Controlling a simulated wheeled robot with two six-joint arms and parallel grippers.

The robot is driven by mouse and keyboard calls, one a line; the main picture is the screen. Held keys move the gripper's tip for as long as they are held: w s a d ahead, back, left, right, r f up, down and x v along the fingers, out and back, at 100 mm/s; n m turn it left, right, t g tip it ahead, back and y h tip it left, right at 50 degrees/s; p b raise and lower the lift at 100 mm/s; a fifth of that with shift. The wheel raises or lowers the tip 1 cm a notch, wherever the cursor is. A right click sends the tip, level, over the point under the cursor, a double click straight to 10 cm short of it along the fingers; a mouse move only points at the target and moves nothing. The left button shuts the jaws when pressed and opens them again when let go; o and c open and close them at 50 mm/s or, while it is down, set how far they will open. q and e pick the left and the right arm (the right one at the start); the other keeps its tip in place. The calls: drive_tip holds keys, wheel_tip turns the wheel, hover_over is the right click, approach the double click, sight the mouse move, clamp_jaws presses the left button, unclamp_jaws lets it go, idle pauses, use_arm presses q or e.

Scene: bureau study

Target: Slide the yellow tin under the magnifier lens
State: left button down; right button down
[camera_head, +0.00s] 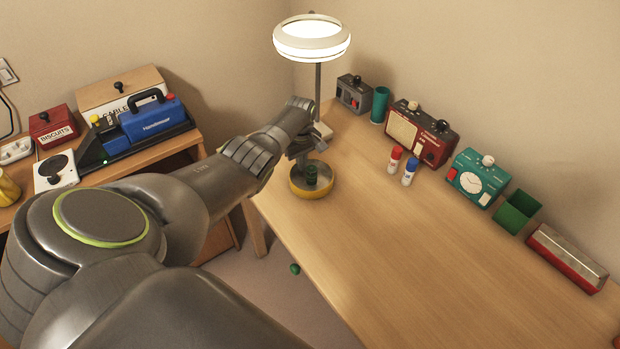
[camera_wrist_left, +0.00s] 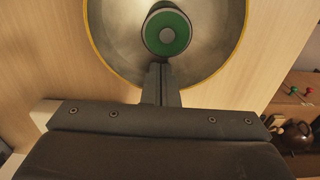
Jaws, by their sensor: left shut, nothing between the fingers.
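The yellow tin (camera_head: 319,191) is a shallow round dish with a yellow rim and a grey metallic inside. It sits at the desk's left edge, and its rim also shows in the left wrist view (camera_wrist_left: 238,50). A green knob-like piece (camera_wrist_left: 167,33) stands in its middle. The magnifier (camera_head: 312,40), a lit white ring on a grey pole, stands behind the tin. My left gripper (camera_wrist_left: 161,68) is shut and empty, its fingertips over the tin beside the green piece. I cannot tell whether they touch it. My right gripper is not in view.
A red and a blue glue-like tube (camera_head: 409,172), a red radio (camera_head: 421,132), a teal clock (camera_head: 475,178) and a green box (camera_head: 517,211) line the wall side. The desk's front and middle are clear. A side table (camera_head: 192,137) at left holds several items.

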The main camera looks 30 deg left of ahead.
use_arm(q)
drive_tip(key=shift+w+a+f, duration=0.15)
drive_tip(key=shift+a, duration=0.2)
drive_tip(key=shift+a+r, duration=0.2)
drive_tip(key=shift+a, duration=0.05)
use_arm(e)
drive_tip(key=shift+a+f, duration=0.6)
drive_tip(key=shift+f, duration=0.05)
use_arm(q)
drive_tip(key=shift+r, duration=0.1)
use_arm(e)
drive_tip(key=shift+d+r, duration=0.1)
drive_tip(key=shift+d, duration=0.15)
